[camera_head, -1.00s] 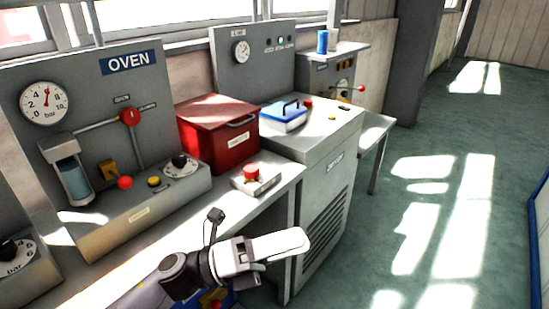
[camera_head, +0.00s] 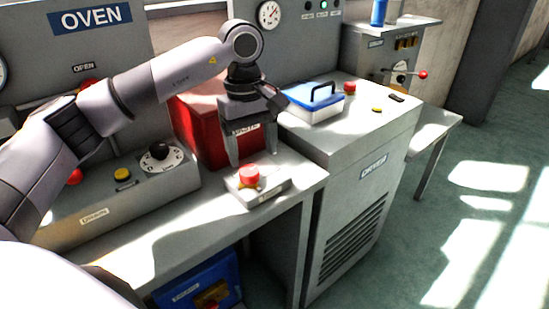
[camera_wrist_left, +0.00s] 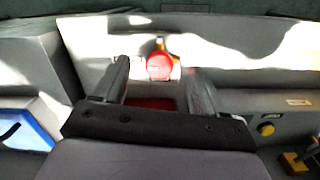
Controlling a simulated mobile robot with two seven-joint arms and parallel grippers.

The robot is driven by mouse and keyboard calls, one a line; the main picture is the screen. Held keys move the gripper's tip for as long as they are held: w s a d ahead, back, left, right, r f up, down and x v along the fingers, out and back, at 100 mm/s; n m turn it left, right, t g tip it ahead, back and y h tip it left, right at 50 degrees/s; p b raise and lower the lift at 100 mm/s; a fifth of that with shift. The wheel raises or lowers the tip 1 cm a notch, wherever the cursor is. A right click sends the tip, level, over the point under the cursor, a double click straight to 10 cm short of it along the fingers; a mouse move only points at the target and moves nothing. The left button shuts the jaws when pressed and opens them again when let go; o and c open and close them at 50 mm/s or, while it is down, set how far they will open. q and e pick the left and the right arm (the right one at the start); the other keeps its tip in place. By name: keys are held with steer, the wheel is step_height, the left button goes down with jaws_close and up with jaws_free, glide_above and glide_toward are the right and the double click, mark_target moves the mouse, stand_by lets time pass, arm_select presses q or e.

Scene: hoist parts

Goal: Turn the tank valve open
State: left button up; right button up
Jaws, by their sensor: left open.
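A red round valve handle (camera_head: 88,86) sits on the grey oven panel under an "OPEN" label in the head view. My left arm crosses in front of it and hides most of it and its piping. My left gripper (camera_head: 252,158) points down, open and empty, in front of the red box and over the small push-button box, well to the right of the valve. In the left wrist view the gripper's two fingers (camera_wrist_left: 157,82) stand apart, with the red push button (camera_wrist_left: 160,67) showing between them. The valve cannot be made out there.
The push-button box (camera_head: 262,196) sits near the bench edge. The red box (camera_head: 200,130) is behind my gripper. A blue-lidded case (camera_head: 316,108) stands on the grey cabinet (camera_head: 345,215).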

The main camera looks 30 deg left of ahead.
mark_target(249, 170)
arm_select(q)
steer(key=shift+w+a+r+y, duration=0.3)
steer(key=shift+w+a+r, duration=0.1)
steer(key=shift+a, duration=0.25)
steer(key=shift+w+a+f, duration=0.1)
steer(key=shift+a, duration=0.05)
step_height(249, 170, down, 7)
steer(key=shift+r, duration=0.1)
steer(key=shift+c, duration=0.3)
steer(key=c, duration=1)
